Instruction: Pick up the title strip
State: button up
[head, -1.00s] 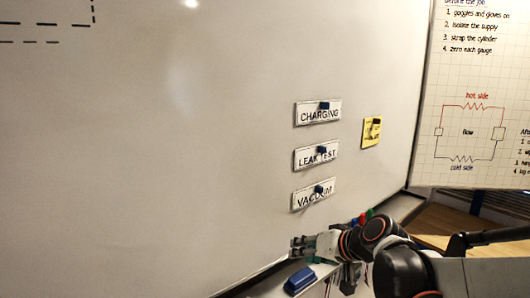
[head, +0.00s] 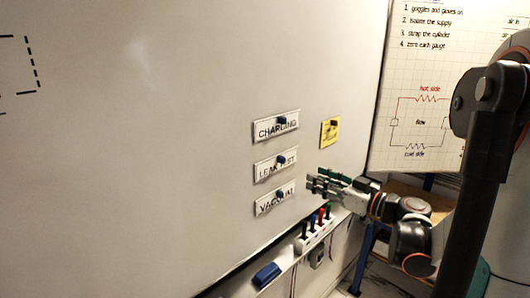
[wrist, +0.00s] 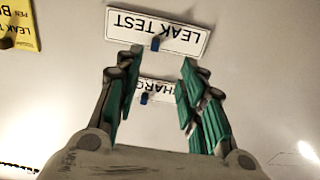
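Three white title strips with black lettering hang on the whiteboard, each with a blue magnet: CHARGING (head: 262,131) on top, LEAK TEST (head: 263,172) in the middle, VACUUM (head: 266,207) lowest. My gripper (head: 312,182) is right of the lower two strips in the head view. In the wrist view my gripper (wrist: 160,57) is open and empty, with green-padded fingers apart. There the LEAK TEST strip (wrist: 183,39) shows upside down beyond the fingertips. The CHARGING strip (wrist: 165,84) shows between the fingers, partly hidden by them. I cannot tell the exact gap to the board.
A yellow note (head: 325,139) with a dark magnet is right of the strips. A flip chart (head: 420,75) stands at the right.

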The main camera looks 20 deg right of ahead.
jog(key=p, duration=0.1)
send_near(284, 162)
jog(key=x, duration=0.4)
jog(key=shift+p+x, duration=0.85)
jog(key=shift+x, duration=1.75)
jog(key=shift+c, duration=0.8)
grip_shut()
